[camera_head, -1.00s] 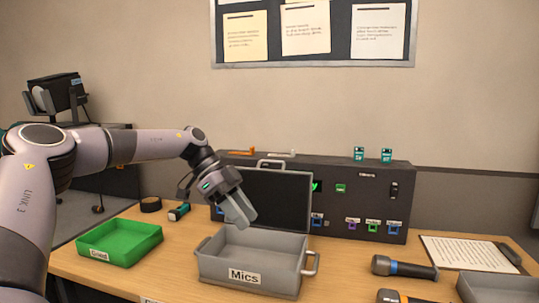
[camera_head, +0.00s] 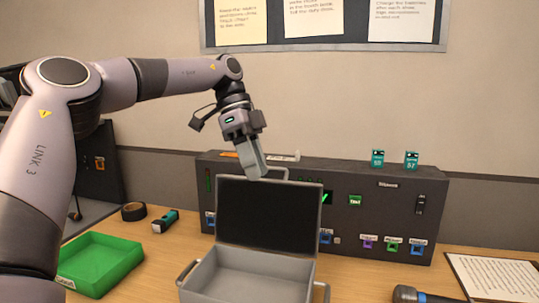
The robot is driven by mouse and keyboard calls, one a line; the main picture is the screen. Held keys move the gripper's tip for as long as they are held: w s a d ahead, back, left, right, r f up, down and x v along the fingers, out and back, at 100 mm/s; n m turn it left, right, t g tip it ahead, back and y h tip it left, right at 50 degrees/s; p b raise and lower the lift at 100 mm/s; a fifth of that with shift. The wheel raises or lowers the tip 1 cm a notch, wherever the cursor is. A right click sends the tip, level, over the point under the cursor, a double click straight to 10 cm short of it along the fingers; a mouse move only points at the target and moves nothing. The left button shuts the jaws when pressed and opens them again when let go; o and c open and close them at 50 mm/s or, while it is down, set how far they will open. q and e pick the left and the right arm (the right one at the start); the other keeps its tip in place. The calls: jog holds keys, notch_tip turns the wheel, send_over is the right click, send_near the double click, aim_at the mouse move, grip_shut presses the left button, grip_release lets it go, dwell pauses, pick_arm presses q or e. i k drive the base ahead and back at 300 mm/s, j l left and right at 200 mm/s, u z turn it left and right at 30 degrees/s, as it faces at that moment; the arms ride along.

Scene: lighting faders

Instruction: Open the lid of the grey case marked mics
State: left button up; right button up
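The grey case (camera_head: 207,281) stands on the table at the bottom centre of the view; its front, with the mics label, is cut off by the lower edge. Its lid (camera_head: 268,214) is up, roughly upright at the back, with the dark inner face toward me. The case looks empty where I see inside. My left gripper (camera_head: 257,173) points down at the lid's top edge, beside the lid handle (camera_head: 279,170). Its fingers look closed together, with nothing seen between them; whether they touch the lid is unclear. My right gripper is out of view.
A green tray (camera_head: 130,259) lies to the left, with a roll of black tape (camera_head: 134,212) and a small torch-like item (camera_head: 166,221) behind it. A dark panel (camera_head: 374,219) with switches stands behind the case. A clipboard sheet (camera_head: 492,276) lies right.

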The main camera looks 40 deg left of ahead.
aim_at(284, 217)
jog(key=i+j, duration=0.3)
jog(key=j, duration=0.15)
jog(key=i+j, duration=0.35)
jog(key=j, duration=0.1)
